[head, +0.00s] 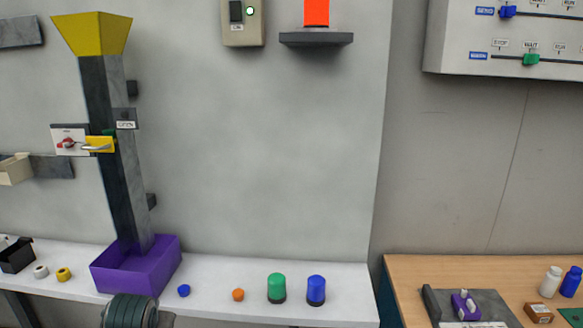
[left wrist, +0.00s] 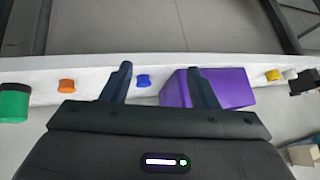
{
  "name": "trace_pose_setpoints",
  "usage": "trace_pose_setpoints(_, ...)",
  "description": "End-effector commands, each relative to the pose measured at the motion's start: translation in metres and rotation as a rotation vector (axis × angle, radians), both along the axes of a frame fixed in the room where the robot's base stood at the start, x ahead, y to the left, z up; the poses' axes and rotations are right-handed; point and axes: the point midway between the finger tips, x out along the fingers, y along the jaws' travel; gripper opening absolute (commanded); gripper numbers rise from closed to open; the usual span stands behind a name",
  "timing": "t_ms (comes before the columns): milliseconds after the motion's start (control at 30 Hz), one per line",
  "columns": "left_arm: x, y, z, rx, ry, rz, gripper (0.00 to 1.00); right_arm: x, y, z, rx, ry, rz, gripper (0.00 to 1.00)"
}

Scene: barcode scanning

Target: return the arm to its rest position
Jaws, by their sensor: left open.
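My left gripper (left wrist: 160,82) shows in the left wrist view with its two dark fingers apart and nothing between them. Past the fingertips lies the white shelf with a blue piece (left wrist: 143,80) and a purple bin (left wrist: 228,88). The right finger overlaps the bin in the picture; I see no sign of contact. In the head view I cannot make out the left gripper's fingers. My right gripper is in neither view.
The white shelf (head: 215,281) carries the purple bin (head: 108,281), a blue piece (head: 183,291), an orange piece (head: 238,295), a green cylinder (head: 276,285) and a blue cylinder (head: 316,287). A yellow-topped chute (head: 122,190) rises above the bin. A wooden table (head: 450,267) stands right.

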Motion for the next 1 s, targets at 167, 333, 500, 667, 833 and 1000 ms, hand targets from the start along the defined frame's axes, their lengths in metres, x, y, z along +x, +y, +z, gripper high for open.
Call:
trace_pose_setpoints(167,-0.076,-0.011,-0.064,-0.017,0.083,-0.029,0.54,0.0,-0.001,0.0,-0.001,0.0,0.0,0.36)
trace_pose_setpoints(333,-0.152,-0.021,-0.105,-0.038,0.156,-0.055,0.54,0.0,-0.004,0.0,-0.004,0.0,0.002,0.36)
trace_pose_setpoints(500,-0.218,-0.03,-0.127,-0.059,0.216,-0.074,0.54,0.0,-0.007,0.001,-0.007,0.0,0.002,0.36)
trace_pose_setpoints(667,-0.26,-0.035,-0.134,-0.076,0.253,-0.084,0.54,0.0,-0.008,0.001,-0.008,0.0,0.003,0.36)
trace_pose_setpoints(833,-0.294,-0.04,-0.138,-0.09,0.284,-0.092,0.54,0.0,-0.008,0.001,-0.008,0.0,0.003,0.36)
trace_pose_setpoints(1000,-0.324,-0.043,-0.138,-0.101,0.313,-0.097,0.54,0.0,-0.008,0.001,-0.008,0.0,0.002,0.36)
